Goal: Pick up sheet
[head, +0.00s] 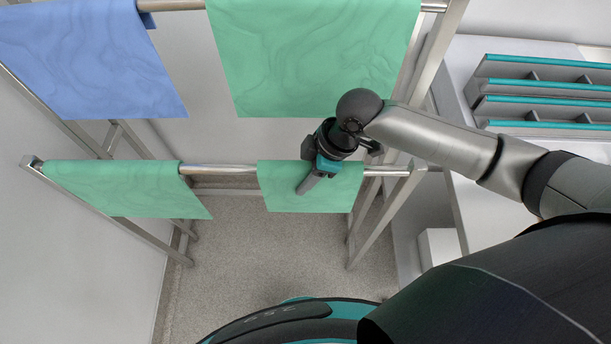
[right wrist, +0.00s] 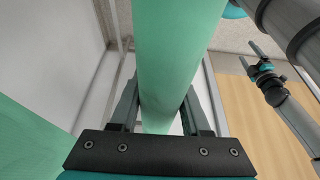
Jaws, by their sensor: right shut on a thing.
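Green sheets and one blue sheet hang over the rails of a metal rack. The small green sheet (head: 338,192) at the right of the lower rail drapes over the bar. My right gripper (head: 304,186) is at this sheet, its fingers pointing down. In the right wrist view, its fingers (right wrist: 160,112) sit on both sides of the green sheet (right wrist: 168,45) and are shut on it. The fingertips are partly hidden by the cloth. My left gripper (right wrist: 252,58) shows only in the right wrist view, empty with its fingers apart.
Another green sheet (head: 125,190) hangs at the left of the lower rail (head: 225,170). A blue sheet (head: 88,62) and a larger green sheet (head: 315,60) hang above. A white counter with teal-edged racks (head: 540,88) stands at the right. Speckled floor (head: 255,245) lies clear below.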

